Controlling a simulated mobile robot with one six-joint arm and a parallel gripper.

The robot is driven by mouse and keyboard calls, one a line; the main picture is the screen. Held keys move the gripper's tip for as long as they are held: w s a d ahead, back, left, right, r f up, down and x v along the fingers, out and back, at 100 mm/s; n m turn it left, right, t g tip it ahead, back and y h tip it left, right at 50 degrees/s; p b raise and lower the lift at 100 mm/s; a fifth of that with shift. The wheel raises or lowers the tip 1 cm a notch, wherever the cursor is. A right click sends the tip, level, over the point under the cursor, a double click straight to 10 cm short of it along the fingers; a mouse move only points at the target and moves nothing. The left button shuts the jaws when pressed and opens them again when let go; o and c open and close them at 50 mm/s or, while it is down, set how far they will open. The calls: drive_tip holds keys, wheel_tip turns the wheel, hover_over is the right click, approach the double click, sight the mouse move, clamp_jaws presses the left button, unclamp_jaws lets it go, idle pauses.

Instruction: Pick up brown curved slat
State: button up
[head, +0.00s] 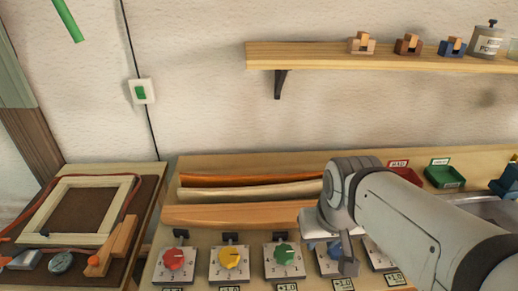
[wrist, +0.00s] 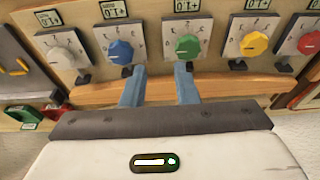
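A long curved orange-brown slat (head: 240,181) lies at the back of a wooden holder, bowed down in the middle. A cream slat (head: 250,191) lies just in front of it, and a light wood strip (head: 235,213) runs along the front. The right ends of these are hidden behind my arm. My gripper (head: 338,262) is to the right of the slats, over the dial row. In the wrist view, my gripper (wrist: 160,80) has its two blue-grey fingers apart with nothing between them. The orange-brown slat cannot be made out clearly in the wrist view.
Dials stand in front of the slats, including red (head: 173,258), yellow (head: 229,256) and green (head: 284,254). A frame (head: 80,210) lies on a board at left. A shelf (head: 380,58) juts from the wall above. A green bin (head: 444,176) stands at right.

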drive_tip(key=shift+s+d, duration=0.1)
drive_tip(key=shift+d, duration=0.05)
drive_tip(key=n+g+p, duration=0.1)
drive_tip(key=n+g, duration=0.2)
drive_tip(key=n, duration=1.5)
hover_over(289, 175)
drive_tip(key=f, duration=1)
drive_tip(key=shift+s+f, duration=0.2)
drive_tip(key=shift+s, duration=0.1)
drive_tip(key=shift+w+f, duration=0.25)
drive_tip(key=shift+f, duration=0.45)
wheel_tip(289, 175, down, 7)
drive_tip(key=shift+f+p, duration=0.1)
drive_tip(key=shift+p, duration=0.95)
